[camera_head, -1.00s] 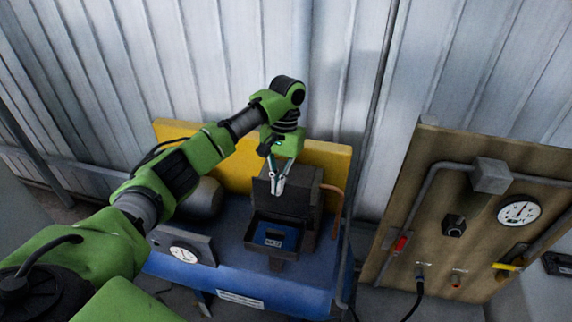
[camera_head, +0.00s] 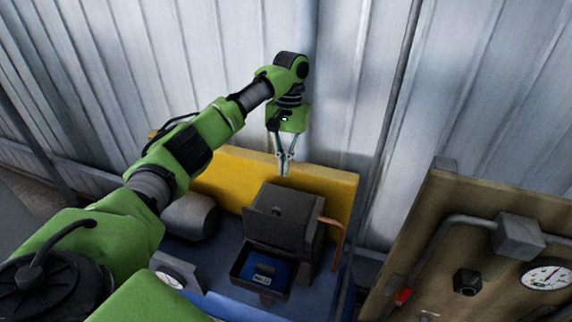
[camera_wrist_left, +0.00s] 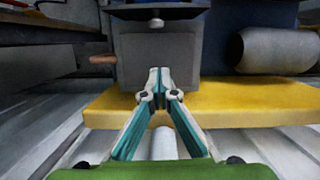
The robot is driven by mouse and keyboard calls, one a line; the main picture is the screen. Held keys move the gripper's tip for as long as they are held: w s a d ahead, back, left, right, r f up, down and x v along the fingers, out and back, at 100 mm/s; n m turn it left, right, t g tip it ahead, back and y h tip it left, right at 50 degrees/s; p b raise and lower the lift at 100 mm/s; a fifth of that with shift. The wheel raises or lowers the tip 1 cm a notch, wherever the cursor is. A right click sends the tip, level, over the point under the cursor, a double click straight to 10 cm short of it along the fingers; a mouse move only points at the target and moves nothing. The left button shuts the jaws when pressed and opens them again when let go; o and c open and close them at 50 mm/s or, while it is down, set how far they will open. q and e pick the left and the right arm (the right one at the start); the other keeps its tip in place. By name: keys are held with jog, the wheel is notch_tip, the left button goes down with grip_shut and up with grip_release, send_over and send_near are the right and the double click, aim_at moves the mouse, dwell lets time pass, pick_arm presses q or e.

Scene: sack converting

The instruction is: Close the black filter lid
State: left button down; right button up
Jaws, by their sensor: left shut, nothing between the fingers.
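The black filter lid (camera_head: 274,228) stands open and upright at the back of a shallow dark filter box (camera_head: 246,279). A small blue item with a pale label (camera_head: 263,273) lies in the box. My left gripper (camera_head: 284,173) is shut and empty, pointing down above and behind the lid, apart from it, near the yellow board. In the left wrist view the gripper's closed fingertips (camera_wrist_left: 158,76) show in front of a grey housing face (camera_wrist_left: 192,60); I cannot clearly make out the lid there. My right gripper is not in view.
The dark housing (camera_head: 292,204) stands behind the lid, with a copper pipe (camera_head: 334,232) at its right. The yellow board (camera_head: 232,165) rises behind it. A grey cylinder (camera_head: 190,216) is at left. A wooden gauge panel (camera_head: 440,235) stands right; the corrugated wall is close behind.

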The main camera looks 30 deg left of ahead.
pick_arm(q)
jog(key=p+x, duration=0.2)
jog(key=x, duration=0.3)
jog(key=shift+s+f, duration=0.2)
jog(key=shift+f, duration=0.15)
jog(key=s, duration=0.1)
jog(key=s+p, duration=0.1)
jog(key=s+d+p, duration=0.1)
jog(key=shift+f, duration=0.35)
jog(key=shift+s+d+f, duration=0.1)
jog(key=shift+s, duration=0.3)
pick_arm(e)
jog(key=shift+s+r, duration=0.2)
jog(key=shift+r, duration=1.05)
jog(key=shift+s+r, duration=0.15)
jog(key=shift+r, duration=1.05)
pick_arm(q)
jog(key=shift+w+f, duration=0.1)
jog(key=shift+w, duration=0.05)
